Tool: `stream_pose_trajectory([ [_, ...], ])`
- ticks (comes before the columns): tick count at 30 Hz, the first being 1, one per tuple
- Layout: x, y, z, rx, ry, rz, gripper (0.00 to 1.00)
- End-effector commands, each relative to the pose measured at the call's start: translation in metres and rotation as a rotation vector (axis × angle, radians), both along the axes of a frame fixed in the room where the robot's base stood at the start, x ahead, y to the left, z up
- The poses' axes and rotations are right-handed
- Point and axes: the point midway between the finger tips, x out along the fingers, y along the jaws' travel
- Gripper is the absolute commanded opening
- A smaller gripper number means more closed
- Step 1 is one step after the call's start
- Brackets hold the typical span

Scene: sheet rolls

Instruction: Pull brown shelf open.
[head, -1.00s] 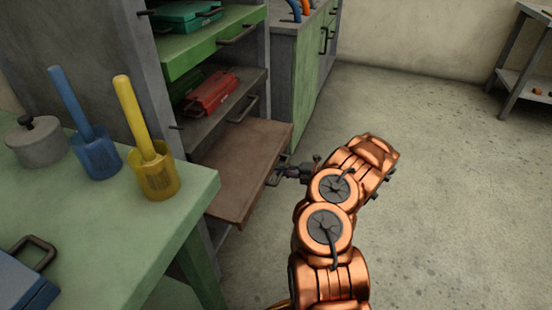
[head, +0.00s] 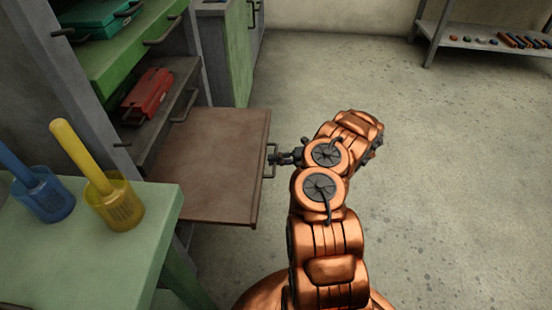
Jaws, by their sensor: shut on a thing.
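The brown shelf (head: 215,165) is a flat board in the lower part of the grey cabinet at the left of the head view. It sticks well out of the cabinet to the right. Its dark handle (head: 267,169) is on its right front edge. My gripper (head: 275,158) is at the end of my copper arm and is shut on this handle. The fingertips are small here and partly merge with the handle.
Above are a grey shelf with a red toolbox (head: 148,95) and a green shelf (head: 130,60) with a teal box (head: 98,18). A green table (head: 95,240) with yellow (head: 115,205) and blue (head: 45,195) cups stands front left.

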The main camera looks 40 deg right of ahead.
Motion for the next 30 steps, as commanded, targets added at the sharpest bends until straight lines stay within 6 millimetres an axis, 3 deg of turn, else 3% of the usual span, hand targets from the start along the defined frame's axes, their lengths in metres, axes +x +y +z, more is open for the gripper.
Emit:
stream_pose_trajectory([
  [5, -0.001, 0.001, -0.001, 0.001, 0.001, 0.003, 0.0],
  [6, -0.001, 0.001, -0.001, 0.0, 0.002, 0.003, 0.17],
  [12, -0.001, -0.001, 0.0, 0.0, 0.001, 0.0, 0.38],
  [23, -0.002, -0.004, 0.0, -0.001, 0.0, -0.002, 0.39],
  [30, -0.021, -0.028, 0.006, -0.006, 0.0, -0.004, 0.39],
])
